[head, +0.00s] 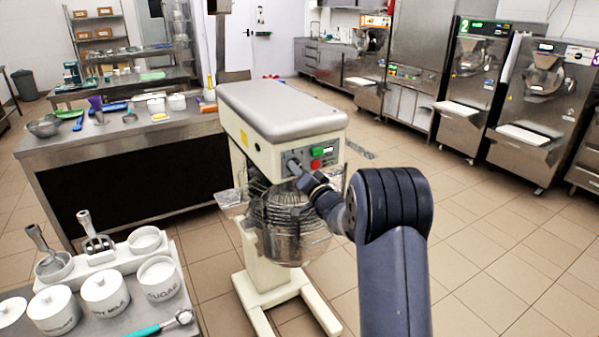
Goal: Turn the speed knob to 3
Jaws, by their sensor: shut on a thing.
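The mixer (275,98) stands on the floor at the centre of the head view, with a grey top and a cream body. Its control panel (331,152) carries a green button (317,152) and a red button (316,164). My gripper (292,163) reaches the panel just left of these buttons and is shut on the speed knob there. The gripper hides most of the knob, so its pointer and number cannot be read.
The wire guard and bowl (290,240) hang just below my wrist. A steel counter (130,140) stands at the left. A table with a sugar tub (160,281) is at the front left. Batch freezers (540,100) line the right; the floor between is clear.

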